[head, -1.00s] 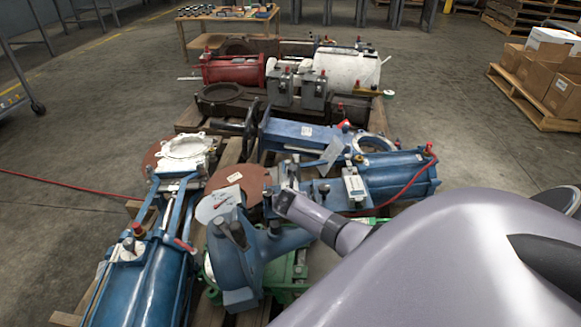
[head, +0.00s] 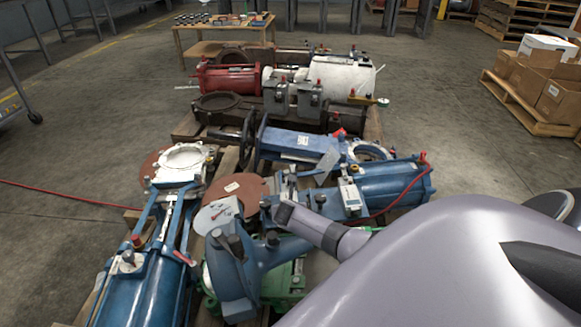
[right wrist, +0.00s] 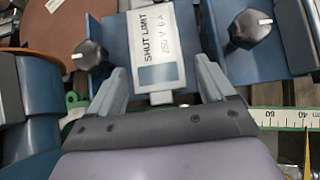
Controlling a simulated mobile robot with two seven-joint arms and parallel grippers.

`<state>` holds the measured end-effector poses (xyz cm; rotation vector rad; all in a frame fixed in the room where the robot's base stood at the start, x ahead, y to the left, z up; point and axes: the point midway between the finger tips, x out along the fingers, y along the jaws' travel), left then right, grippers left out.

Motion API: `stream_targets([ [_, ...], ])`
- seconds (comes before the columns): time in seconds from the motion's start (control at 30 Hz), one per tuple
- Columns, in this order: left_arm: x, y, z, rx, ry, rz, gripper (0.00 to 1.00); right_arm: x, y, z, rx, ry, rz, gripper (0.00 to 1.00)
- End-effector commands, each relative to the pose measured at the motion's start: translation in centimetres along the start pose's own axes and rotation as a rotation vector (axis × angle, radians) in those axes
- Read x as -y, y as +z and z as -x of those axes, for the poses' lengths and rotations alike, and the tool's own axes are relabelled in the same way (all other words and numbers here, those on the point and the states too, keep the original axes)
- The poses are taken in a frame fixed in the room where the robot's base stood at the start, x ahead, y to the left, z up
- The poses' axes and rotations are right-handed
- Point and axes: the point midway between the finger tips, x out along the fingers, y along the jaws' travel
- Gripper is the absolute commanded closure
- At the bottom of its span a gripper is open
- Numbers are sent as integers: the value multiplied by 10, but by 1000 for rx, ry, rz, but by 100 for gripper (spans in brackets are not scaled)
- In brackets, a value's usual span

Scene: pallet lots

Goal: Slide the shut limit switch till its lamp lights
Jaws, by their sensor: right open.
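The shut limit switch (right wrist: 156,38) shows in the right wrist view, with a white label reading "SHUT LIMIT 250 V 6 A" on a blue plate. A grey-blue patch sits at the label's lower end; I see no lit lamp. My right gripper (right wrist: 160,80) is open, with one finger on each side of the switch's lower end; I cannot tell if either touches it. A dark knob (right wrist: 88,55) stands left of the switch and another (right wrist: 250,25) stands right. In the head view my right gripper (head: 284,207) reaches the blue valve assembly and hides much of the switch.
A brown disc (head: 240,187) and a blue actuator (head: 392,183) flank my gripper. Another blue valve (head: 150,285) lies at the left, with green parts (head: 285,285) below. A measuring scale (right wrist: 285,118) shows at right in the wrist view. A red hose (head: 70,197) crosses the floor.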

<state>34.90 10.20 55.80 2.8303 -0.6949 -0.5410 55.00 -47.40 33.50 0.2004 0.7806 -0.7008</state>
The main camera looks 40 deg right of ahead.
Motion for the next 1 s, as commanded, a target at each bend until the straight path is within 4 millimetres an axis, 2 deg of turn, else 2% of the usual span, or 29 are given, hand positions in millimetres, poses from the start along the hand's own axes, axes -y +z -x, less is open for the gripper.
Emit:
stream_targets([
  [0.13, -8, -6, -5, 46, 26, 68, 100, 1, 4, 22, -1, -1, 3, 17],
  [0.5, 7, -7, 12, 95, -73, -26, 100, 2, 2, 57, -1, -2, 1, 17],
  [1.0, 11, -6, 14, 103, -91, -47, 100, 2, 0, 62, -1, -3, 0, 17],
])
